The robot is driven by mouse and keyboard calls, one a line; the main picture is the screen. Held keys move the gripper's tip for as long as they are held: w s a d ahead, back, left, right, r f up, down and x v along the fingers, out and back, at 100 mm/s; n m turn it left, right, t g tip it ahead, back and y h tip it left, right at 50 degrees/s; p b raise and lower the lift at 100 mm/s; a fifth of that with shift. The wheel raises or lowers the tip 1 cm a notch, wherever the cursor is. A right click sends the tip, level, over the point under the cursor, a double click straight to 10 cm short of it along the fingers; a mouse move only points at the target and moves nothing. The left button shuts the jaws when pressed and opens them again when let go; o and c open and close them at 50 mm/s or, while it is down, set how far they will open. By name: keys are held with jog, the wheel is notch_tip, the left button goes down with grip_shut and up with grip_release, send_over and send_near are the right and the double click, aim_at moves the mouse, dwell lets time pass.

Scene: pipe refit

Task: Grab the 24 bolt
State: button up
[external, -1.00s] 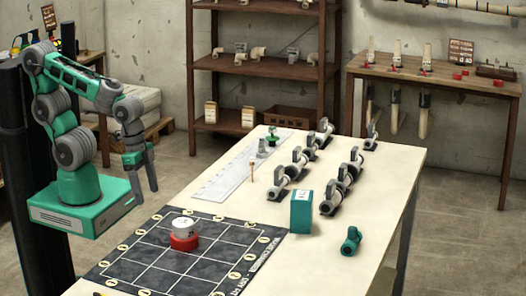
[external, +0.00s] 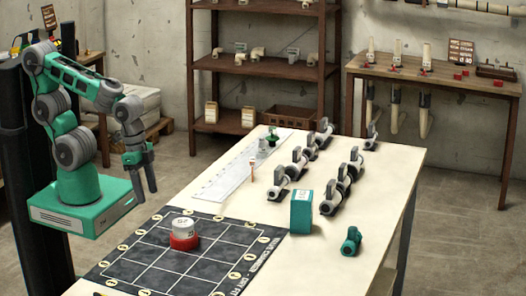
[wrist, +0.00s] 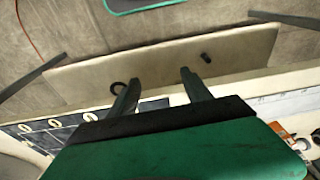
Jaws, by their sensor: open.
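My gripper (external: 145,188) hangs beside the table's left edge, fingers down, open and empty. In the wrist view its two fingers (wrist: 160,80) are spread apart. No marking 24 is readable, so I cannot tell which thing is the 24 bolt.
The table (external: 390,165) carries a dark grid mat (external: 150,250) with a white-and-red round piece (external: 184,234), a teal box (external: 301,210), a teal fitting (external: 351,240), a long ruler-like plate (external: 220,180) and several grey pipe fittings (external: 340,187).

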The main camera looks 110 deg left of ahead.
jog(key=shift+c, duration=1)
